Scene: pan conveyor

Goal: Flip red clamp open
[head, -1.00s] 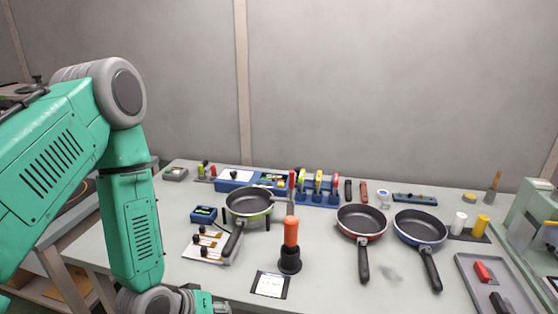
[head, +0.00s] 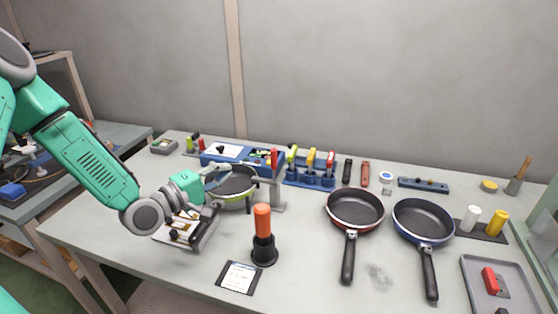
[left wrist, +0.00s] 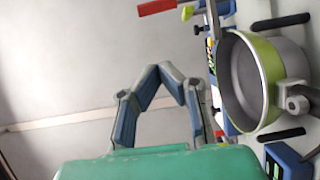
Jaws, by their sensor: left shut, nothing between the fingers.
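The red clamp handle (head: 274,158) stands upright on a grey clamp at the right side of the green pan (head: 236,184). In the left wrist view the red handle (left wrist: 158,7) is at the top edge, beside the green pan (left wrist: 262,85). My left gripper (head: 222,174) is over the left part of the green pan, left of the red handle and apart from it. In the left wrist view its fingertips (left wrist: 166,68) meet with nothing between them. The arm hides part of the pan and its handle. My right gripper is out of view.
An orange-handled tool (head: 262,222) stands in a black holder in front of the clamp. A red pan (head: 355,209) and a blue pan (head: 423,220) lie to the right. A blue rack (head: 308,182) with coloured handles stands behind. A card (head: 239,277) lies at the front.

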